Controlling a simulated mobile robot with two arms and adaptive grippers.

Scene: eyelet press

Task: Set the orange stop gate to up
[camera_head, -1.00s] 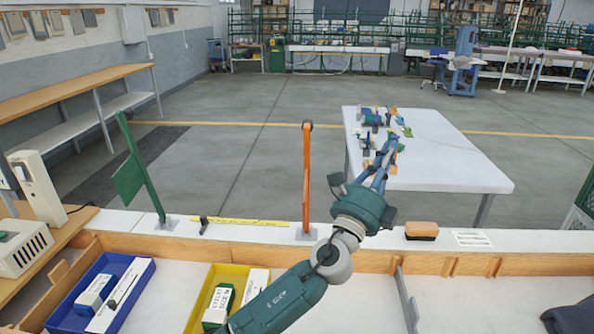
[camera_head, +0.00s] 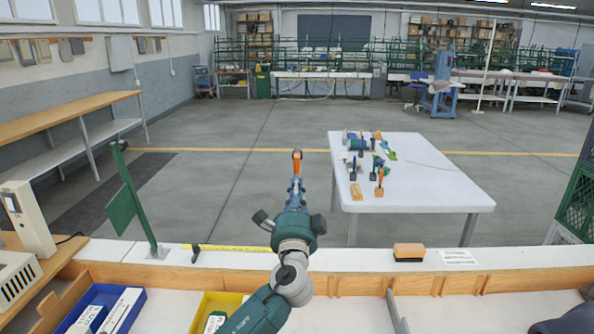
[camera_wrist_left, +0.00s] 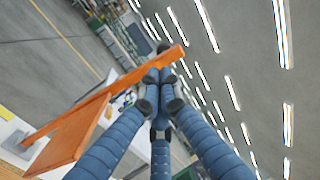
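The orange stop gate (camera_head: 297,155) stands upright behind my left gripper in the camera_head view; only its top end shows clearly, and its lower part and base are hidden. In the left wrist view the orange gate (camera_wrist_left: 85,125) runs slantwise up to the blue fingers. My left gripper (camera_head: 297,180) has its fingers drawn together right at the upper part of the gate. The fingertips also show in the left wrist view (camera_wrist_left: 160,75), where they overlap the orange bar. I cannot tell whether they pinch it or only lie against it. My right gripper is not in view.
A green gate (camera_head: 128,205) stands tilted on the white ledge at left. A yellow strip (camera_head: 225,248) and a brown-topped block (camera_head: 408,252) are on the ledge. Blue (camera_head: 130,318) and yellow (camera_head: 205,305) bins lie below. A white table (camera_head: 440,190) holds small items.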

